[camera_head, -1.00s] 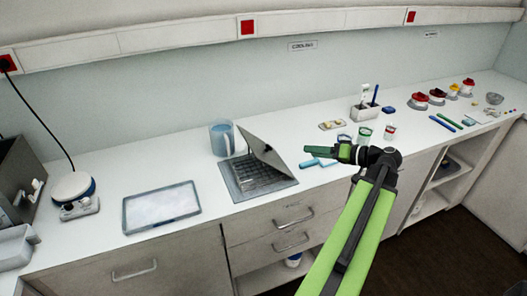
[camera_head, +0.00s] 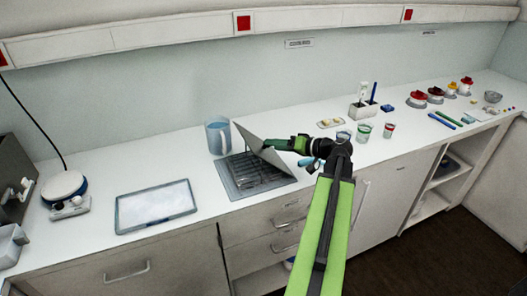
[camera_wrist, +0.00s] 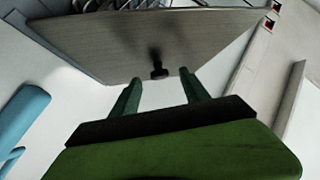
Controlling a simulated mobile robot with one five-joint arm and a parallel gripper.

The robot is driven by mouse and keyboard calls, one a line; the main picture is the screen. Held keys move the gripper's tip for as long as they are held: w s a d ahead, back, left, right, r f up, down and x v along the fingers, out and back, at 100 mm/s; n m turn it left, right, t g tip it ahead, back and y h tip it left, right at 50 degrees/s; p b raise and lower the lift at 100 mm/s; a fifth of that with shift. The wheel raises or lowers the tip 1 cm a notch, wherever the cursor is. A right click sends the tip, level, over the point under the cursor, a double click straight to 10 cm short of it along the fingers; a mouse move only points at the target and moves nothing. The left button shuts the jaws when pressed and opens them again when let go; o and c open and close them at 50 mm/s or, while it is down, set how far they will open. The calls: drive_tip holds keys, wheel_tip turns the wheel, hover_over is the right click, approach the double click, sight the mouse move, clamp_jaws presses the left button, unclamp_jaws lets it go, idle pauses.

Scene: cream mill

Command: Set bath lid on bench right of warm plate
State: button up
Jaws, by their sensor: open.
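The bath (camera_head: 233,186) is a grey basin with a wire rack, set in the bench. Its grey lid (camera_head: 284,165) stands tilted over the bath's right side. In the wrist view the lid (camera_wrist: 140,38) shows a small dark knob (camera_wrist: 158,72). My gripper (camera_head: 268,146) is open at the lid's outer face. The fingers (camera_wrist: 160,92) point at the knob, one on either side, with a gap to it; I cannot tell the depth. A flat, pale, grey-framed plate (camera_head: 157,206), which looks like the warm plate, lies on the bench left of the bath.
A blue jug (camera_head: 218,136) stands behind the bath. A round white-topped device (camera_head: 66,187) is at the left. Small cups (camera_head: 364,133) and a pen holder (camera_head: 364,110) stand to the right. A narrow strip of bench between plate and bath is clear.

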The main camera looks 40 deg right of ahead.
drive_tip(key=x, duration=0.2)
drive_tip(key=shift+w+a+f, duration=0.1)
drive_tip(key=shift+w+f, duration=0.1)
drive_tip(key=shift+w, duration=0.1)
drive_tip(key=shift+r, duration=0.1)
clamp_jaws()
